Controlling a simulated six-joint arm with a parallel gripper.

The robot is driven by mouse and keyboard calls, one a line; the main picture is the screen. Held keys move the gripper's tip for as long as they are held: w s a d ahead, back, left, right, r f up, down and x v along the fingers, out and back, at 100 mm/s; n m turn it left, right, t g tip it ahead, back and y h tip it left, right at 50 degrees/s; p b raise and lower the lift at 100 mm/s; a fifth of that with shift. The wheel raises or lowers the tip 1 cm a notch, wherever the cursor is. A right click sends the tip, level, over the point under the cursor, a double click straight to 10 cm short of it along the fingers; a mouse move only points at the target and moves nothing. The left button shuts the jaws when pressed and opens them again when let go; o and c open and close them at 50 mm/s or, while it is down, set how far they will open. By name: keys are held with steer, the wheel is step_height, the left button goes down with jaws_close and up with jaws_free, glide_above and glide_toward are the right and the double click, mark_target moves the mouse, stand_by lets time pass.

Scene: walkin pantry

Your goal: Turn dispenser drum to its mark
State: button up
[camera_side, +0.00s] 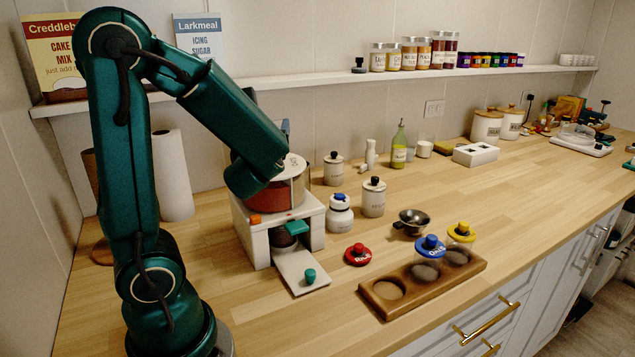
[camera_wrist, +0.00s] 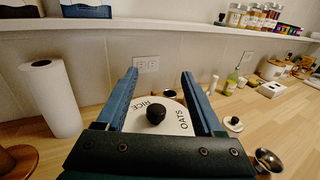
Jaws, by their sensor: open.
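The dispenser drum (camera_side: 287,192) is reddish-brown and sits on a white stand (camera_side: 312,226). Its white top plate also shows in the wrist view (camera_wrist: 174,116), with a black knob (camera_wrist: 156,115) in its middle and the words RICE and OATS. An orange piece (camera_side: 254,219) sits on the stand's front left top edge; I cannot tell whether it is the mark. My gripper (camera_wrist: 160,76) is open, its two blue fingers either side of the knob in the wrist view, with nothing between them visibly gripped. In the side view my arm hides most of the gripper and part of the drum.
A teal-knobbed slide (camera_side: 304,283) juts from the stand's front. White jars (camera_side: 373,197) stand right of it. A red lid (camera_side: 358,254), metal bowl (camera_side: 410,222) and wooden rack (camera_side: 400,306) lie in front. A paper roll (camera_side: 172,175) stands behind my arm.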

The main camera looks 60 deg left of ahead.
steer(key=shift+r, duration=0.3)
steer(key=shift+s+a+r+n, duration=0.15)
steer(key=shift+s+r+n, duration=0.2)
steer(key=shift+n, duration=0.15)
steer(key=shift+s+a+n+g+y, duration=0.2)
steer(key=shift+n+g+y, duration=0.45)
steer(key=shift+g, duration=0.25)
steer(key=shift+w+f+n+g, duration=0.1)
steer(key=shift+f+n+g, duration=0.2)
steer(key=shift+n+g, duration=0.45)
steer(key=d+f+g, duration=0.1)
steer(key=f, duration=0.1)
steer(key=w+d+f+n+g, duration=0.1)
steer(key=f+g, duration=0.1)
steer(key=w+d+f+g, duration=0.1)
steer(key=f, duration=0.2)
steer(key=shift+d+n+g+y, duration=0.15)
steer(key=shift+n+g+y, duration=0.1)
steer(key=shift+n, duration=0.05)
steer(key=shift+f, duration=0.2)
steer(key=shift+w+a, duration=0.1)
steer(key=shift+a, duration=2.4)
